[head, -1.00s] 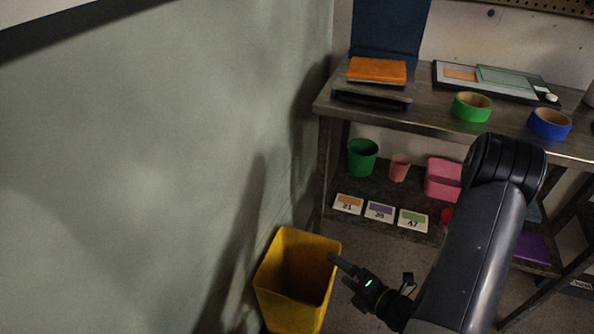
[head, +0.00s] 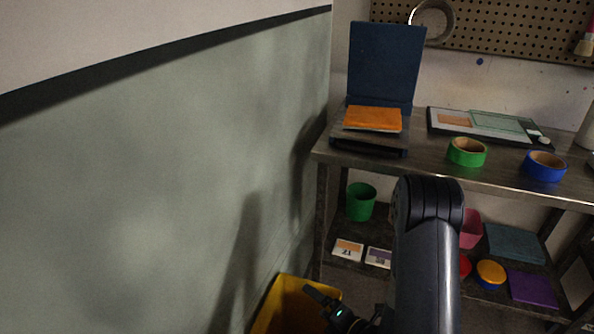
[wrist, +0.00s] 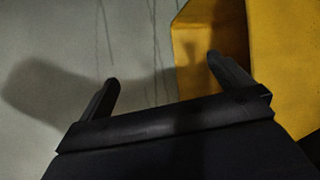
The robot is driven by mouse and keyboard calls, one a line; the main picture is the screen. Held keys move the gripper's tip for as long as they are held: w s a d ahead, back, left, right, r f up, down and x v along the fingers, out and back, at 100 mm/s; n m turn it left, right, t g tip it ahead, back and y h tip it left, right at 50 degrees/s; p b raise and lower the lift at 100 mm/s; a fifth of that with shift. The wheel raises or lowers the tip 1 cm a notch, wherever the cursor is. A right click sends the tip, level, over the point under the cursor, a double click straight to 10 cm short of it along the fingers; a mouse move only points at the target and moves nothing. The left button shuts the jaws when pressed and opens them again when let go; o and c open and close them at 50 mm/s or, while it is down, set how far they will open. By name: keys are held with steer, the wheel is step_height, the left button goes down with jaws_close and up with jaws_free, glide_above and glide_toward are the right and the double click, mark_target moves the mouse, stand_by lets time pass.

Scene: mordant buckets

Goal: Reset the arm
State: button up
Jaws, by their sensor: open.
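My gripper (wrist: 163,75) is open in the wrist view, its two dark fingers spread wide with nothing between them. In the head view my gripper (head: 312,299) is low in the picture, in front of or over the yellow bin (head: 277,304). The bin is cut off by the bottom edge. In the wrist view the yellow bin (wrist: 285,60) fills the upper right, and the right finger overlaps it. The left finger shows against the grey wall.
The green wall (head: 150,200) borders the left.

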steer(key=shift+w+a+r, duration=0.15)
steer(key=shift+w+a, duration=0.6)
steer(key=shift+w, duration=0.1)
